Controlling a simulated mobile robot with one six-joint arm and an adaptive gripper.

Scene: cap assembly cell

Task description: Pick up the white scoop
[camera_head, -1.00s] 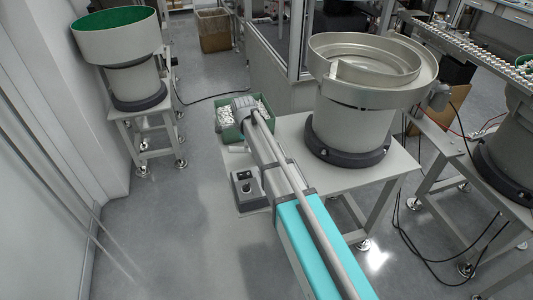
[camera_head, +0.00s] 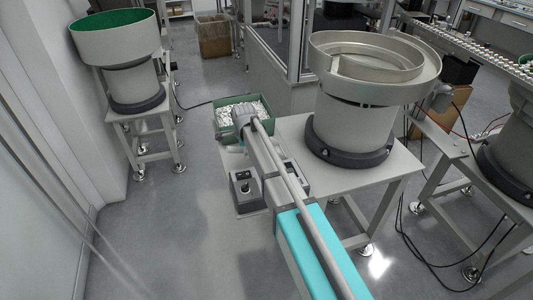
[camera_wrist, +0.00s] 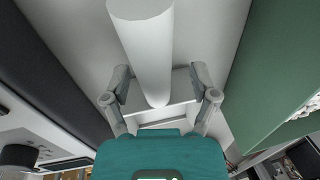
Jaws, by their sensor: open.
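The white scoop (camera_wrist: 148,45) shows in the wrist view as a smooth, pale rod, which looks like its handle. It runs from the top edge down to a rounded end near the middle. My gripper (camera_wrist: 160,77) is open, with one grey finger on each side of the rod in the picture. Gaps show between rod and fingers; I cannot tell whether the rod lies fully between the fingertips or beyond them. The rest of the scoop is out of the wrist view. In the head view my arm hides most of this spot.
A green bin (camera_head: 221,122) of small white parts stands beside the arm's end; its green wall (camera_wrist: 275,60) fills the wrist view's right. A bowl feeder (camera_head: 350,128) stands on the table (camera_head: 385,172) to the right. A control box (camera_head: 246,190) sits at the table's left front.

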